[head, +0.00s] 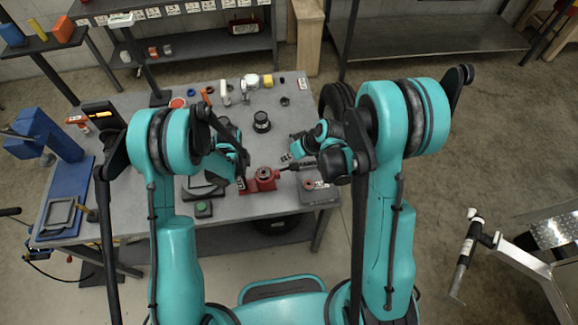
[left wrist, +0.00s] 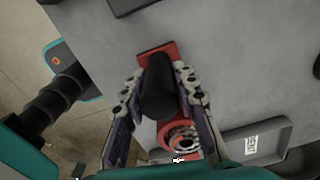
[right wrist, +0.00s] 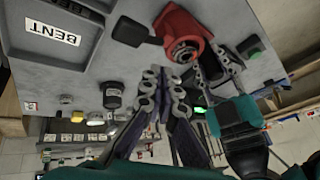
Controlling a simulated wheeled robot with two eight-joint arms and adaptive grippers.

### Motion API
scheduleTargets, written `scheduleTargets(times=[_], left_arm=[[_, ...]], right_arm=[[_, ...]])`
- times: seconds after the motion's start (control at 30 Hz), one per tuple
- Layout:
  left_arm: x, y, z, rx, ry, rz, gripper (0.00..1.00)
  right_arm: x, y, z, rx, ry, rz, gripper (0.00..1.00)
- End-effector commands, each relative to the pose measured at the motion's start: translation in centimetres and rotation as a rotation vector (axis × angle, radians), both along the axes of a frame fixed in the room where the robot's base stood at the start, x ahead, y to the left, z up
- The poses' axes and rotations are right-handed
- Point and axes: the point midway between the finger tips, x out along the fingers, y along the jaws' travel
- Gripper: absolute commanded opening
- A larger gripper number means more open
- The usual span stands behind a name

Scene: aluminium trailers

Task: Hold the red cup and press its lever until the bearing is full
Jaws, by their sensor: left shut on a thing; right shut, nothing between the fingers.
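The red cup (head: 262,174) stands upright on its red base near the table's front edge. In the right wrist view the red cup (right wrist: 180,32) has a dark paddle-like lever (right wrist: 133,32) jutting left. My left gripper (head: 242,181) is at the cup's left side. In the left wrist view its fingers (left wrist: 163,92) flank a thick black cylinder (left wrist: 158,88) over the red base, shut on it. A ringed bearing (left wrist: 181,136) shows in the red cup's round mouth; its fill cannot be told. My right gripper (right wrist: 160,82) is shut and empty, apart from the cup and lever.
A grey tray marked BENT (right wrist: 55,50) lies right of the cup in the head view. A green button box (head: 204,208) stands left of the cup at the table's front. A dark round container (head: 262,122) stands behind. A blue press (head: 45,135) is far left.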

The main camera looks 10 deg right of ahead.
Motion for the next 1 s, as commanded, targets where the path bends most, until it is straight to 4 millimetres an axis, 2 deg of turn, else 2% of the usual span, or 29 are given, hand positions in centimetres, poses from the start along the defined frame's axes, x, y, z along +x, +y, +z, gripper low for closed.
scheduleTargets(times=[0.1, 0.3, 1.0], left_arm=[[0.0, 0.0, 0.0, 0.000, 0.000, 0.000, 0.00], [0.0, 0.0, 0.0, 0.000, 0.000, 0.000, 0.00], [0.0, 0.0, 0.0, 0.000, 0.000, 0.000, 0.00]], right_arm=[[0.0, -0.4, -1.1, 0.000, 0.000, 0.000, 0.00], [0.0, -0.6, -1.8, 0.000, 0.000, 0.000, 0.00], [0.0, -0.6, -1.9, 0.001, 0.000, 0.000, 0.00]])
